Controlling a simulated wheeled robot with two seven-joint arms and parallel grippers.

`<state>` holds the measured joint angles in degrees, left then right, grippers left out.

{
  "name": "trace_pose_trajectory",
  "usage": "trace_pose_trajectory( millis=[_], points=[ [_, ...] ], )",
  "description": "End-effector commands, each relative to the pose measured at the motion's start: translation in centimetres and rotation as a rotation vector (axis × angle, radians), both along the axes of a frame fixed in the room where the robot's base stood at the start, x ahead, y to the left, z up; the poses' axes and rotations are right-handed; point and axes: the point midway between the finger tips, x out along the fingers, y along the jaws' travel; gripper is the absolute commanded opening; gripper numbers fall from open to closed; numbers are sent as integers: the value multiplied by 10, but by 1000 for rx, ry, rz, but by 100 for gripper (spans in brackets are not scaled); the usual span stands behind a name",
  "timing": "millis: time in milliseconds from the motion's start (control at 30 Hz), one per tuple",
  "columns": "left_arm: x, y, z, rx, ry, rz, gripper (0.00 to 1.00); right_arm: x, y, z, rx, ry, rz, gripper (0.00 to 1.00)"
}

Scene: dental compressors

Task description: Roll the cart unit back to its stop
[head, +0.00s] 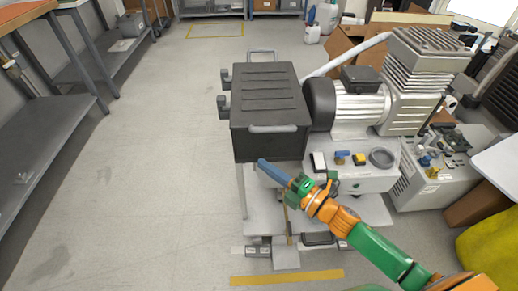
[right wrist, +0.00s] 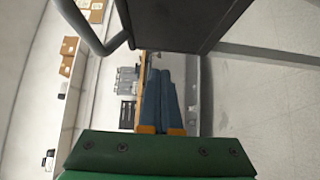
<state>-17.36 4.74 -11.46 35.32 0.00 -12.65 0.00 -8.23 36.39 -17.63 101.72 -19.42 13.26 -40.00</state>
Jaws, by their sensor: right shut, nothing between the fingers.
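The cart unit (head: 270,92) is a dark grey box with a ribbed lid, a pale handle (head: 272,129) on its near face and another at its back. It stands beside a silver compressor (head: 362,105). My right gripper (head: 262,165) is shut and empty, with its blue fingers just below and in front of the box's near face. In the right wrist view the shut fingers (right wrist: 159,75) point past the dark box (right wrist: 165,22) and a bent handle bar (right wrist: 90,28), with no clear contact. The right arm hides part of the lower frame. My left gripper is out of view.
A white base (head: 348,178) with small parts sits below the compressor. Yellow floor tape (head: 287,277) lies in front, and a taped outline (head: 215,30) farther back. A grey shelf bench (head: 45,145) stands left; the floor (head: 160,150) between is clear.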

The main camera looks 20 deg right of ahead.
Motion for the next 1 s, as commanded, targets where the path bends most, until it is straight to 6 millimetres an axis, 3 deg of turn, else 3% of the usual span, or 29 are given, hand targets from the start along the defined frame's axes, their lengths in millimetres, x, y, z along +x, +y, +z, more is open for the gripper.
trace_pose_trajectory(
  millis=[133, 400, 1000],
  points=[
    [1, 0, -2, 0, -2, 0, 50, 27, 16, 1, 0, -2, 0, 0],
    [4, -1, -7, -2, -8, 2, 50, 60, 6, -1, -1, 1, -1, 0],
    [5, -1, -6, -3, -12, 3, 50, 63, 5, 0, 1, 2, -1, 0]
  ],
)
